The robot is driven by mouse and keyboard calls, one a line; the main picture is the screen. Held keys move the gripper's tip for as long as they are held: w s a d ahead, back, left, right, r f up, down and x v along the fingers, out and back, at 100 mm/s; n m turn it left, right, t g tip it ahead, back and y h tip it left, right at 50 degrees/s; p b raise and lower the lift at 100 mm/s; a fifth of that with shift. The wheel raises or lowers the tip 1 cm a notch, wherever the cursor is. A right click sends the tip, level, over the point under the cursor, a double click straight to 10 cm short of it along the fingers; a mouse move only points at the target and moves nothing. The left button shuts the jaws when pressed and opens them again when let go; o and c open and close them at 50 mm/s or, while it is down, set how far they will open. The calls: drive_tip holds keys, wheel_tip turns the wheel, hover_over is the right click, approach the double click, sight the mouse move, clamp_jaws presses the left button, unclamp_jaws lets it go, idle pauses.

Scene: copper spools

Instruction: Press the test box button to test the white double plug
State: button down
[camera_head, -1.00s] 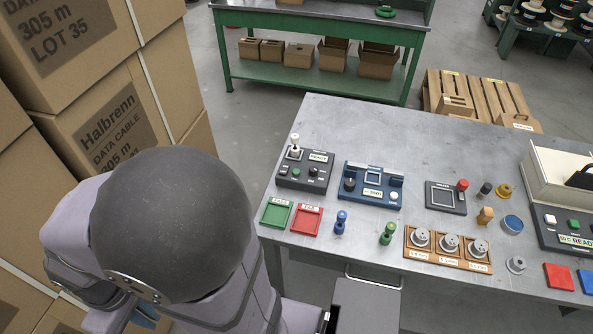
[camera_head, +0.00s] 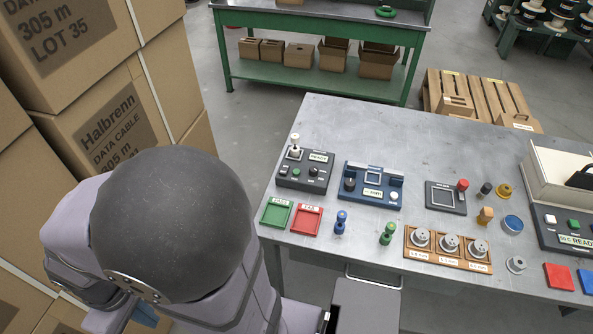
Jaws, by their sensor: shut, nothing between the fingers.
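The white double plug (camera_head: 295,142) stands upright in the square socket area at the upper left of a dark grey test box (camera_head: 300,183), at the table's left end. The box has a small lit label (camera_head: 318,157), a pale button (camera_head: 283,171) at its front left and a dark knob (camera_head: 313,172) to the right. The label's text is too small to read surely. My gripper is not in view; only my grey rounded body parts show at the lower left, apart from the table.
Green (camera_head: 276,212) and red (camera_head: 306,219) trays lie in front of the box. A blue device (camera_head: 373,184) stands to its right. Blue (camera_head: 340,222) and green (camera_head: 387,233) plugs stand near the table's front, beside a wooden holder (camera_head: 447,262) with metal pieces. The table's back middle is clear.

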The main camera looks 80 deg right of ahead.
idle(0.8)
drive_tip(key=s+d+m+g+y+p, duration=0.25)
drive_tip(key=s+d+m+p, duration=0.5)
drive_tip(key=d+m, duration=0.4)
drive_tip(key=w+d+f+m+t+h+p, duration=0.1)
drive_tip(key=w+d+m+t+h, duration=0.15)
drive_tip(key=d+m, duration=0.7)
drive_tip(key=w+d+f+m+t+h+p, duration=0.1)
drive_tip(key=d+m+t+h, duration=0.15)
drive_tip(key=d, duration=1.45)
drive_tip(key=s+d+r+m+g+h, duration=0.6)
drive_tip(key=s+d+r+m, duration=0.1)
drive_tip(key=s+d, duration=0.5)
drive_tip(key=shift+r+m, duration=0.15)
drive_tip(key=shift+m, duration=0.5)
drive_tip(key=shift+b, duration=0.3)
